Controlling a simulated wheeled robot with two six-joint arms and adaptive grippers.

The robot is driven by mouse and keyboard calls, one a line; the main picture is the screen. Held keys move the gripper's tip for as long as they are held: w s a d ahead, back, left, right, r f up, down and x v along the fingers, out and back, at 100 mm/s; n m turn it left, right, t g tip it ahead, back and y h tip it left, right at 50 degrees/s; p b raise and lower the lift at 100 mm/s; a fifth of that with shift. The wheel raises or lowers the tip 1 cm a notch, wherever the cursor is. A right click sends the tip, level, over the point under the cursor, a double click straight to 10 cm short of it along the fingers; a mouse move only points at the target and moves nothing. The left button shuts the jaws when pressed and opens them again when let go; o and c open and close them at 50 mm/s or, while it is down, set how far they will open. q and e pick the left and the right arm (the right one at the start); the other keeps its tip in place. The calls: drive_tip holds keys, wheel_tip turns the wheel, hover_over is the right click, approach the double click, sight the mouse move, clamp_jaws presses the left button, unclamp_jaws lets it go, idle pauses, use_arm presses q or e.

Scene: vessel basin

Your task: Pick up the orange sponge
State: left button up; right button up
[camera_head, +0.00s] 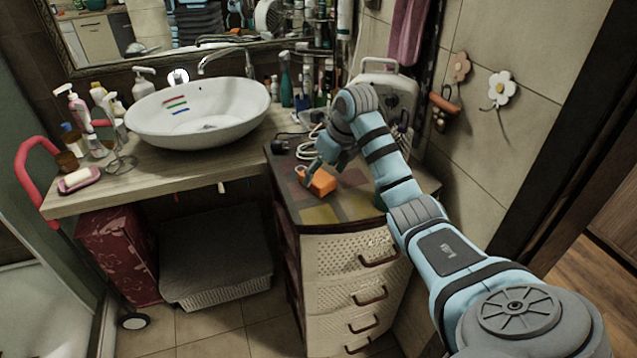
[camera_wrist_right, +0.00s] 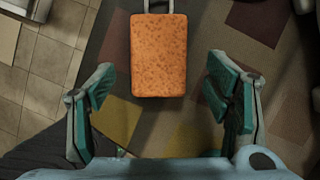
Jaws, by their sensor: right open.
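The orange sponge (camera_head: 321,181) is a small block on top of the drawer cabinet, near its left edge, with a thin light loop at its far end. In the right wrist view the sponge (camera_wrist_right: 158,55) lies ahead of the fingers and centred between them, with free space on both sides. My right gripper (camera_wrist_right: 160,108) is open and empty. In the head view my right gripper (camera_head: 317,167) hangs right at the sponge, and its fingers partly hide there. I cannot tell the height gap between fingers and sponge. My left gripper is out of view.
The sponge lies on the patterned top of the drawer cabinet (camera_head: 345,242). White cable coils (camera_head: 308,147) and a white case (camera_head: 385,85) stand behind. A wooden counter (camera_head: 160,165) with a white basin (camera_head: 198,112) is to the left. The tiled wall (camera_head: 510,140) is at right.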

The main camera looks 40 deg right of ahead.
drive_tip(key=x, duration=0.3)
drive_tip(key=shift+w+r, duration=0.1)
drive_tip(key=shift+w+a+f, duration=0.1)
drive_tip(key=shift+w+f, duration=0.1)
drive_tip(key=c, duration=1.1)
wheel_tip(320, 180, up, 15)
drive_tip(key=p, duration=0.2)
wheel_tip(320, 180, up, 5)
drive_tip(key=p, duration=0.5)
hover_over(319, 177)
drive_tip(key=shift+w+r, duration=0.15)
